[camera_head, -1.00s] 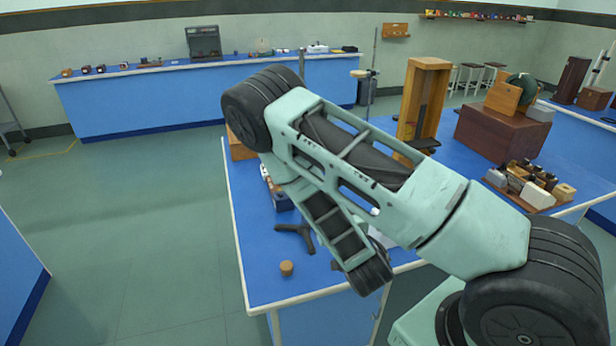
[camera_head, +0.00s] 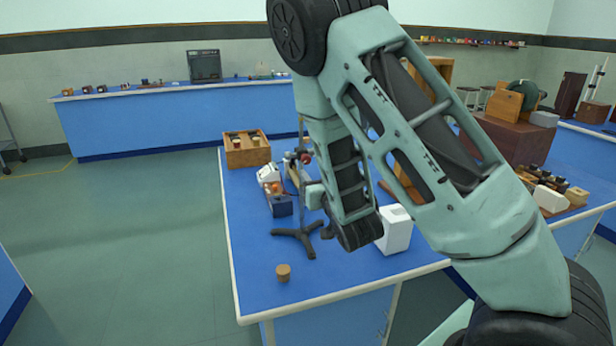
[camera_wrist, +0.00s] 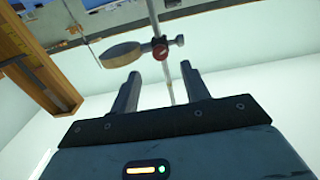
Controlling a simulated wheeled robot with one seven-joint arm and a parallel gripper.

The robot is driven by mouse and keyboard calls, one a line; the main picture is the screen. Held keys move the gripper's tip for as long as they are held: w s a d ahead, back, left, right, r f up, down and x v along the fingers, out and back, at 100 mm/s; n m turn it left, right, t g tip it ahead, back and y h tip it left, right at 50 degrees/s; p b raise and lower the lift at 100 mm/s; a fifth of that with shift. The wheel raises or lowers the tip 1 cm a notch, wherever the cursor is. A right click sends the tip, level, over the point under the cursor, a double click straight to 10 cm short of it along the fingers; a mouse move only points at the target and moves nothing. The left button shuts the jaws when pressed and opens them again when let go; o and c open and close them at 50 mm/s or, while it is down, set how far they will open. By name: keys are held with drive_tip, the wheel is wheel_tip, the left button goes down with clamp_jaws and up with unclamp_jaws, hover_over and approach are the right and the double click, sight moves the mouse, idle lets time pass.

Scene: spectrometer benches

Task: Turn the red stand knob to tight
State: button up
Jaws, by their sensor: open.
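The red knob (camera_wrist: 159,50) shows in the wrist view on a boss on the stand's thin upright rod (camera_wrist: 155,22), with a round wooden-looking disc (camera_wrist: 122,54) to its left and a grey clamp end to its right. My gripper (camera_wrist: 158,82) is open and empty. Its two fingers point toward the knob from below in that picture, with a gap to it; the rod shows between them. In the head view the stand's black tripod base (camera_head: 298,237) stands on the blue bench, and my arm hides most of the gripper. I cannot tell which way the knob is turned.
The front left of the bench is mostly clear.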

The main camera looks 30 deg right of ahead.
sight(307, 162)
drive_tip(key=b+x, duration=0.1)
drive_tip(key=x, duration=0.6)
drive_tip(key=shift+w, duration=0.1)
drive_tip(key=shift+w+d, duration=0.15)
drive_tip(key=shift+w, duration=0.25)
drive_tip(key=c, duration=1)
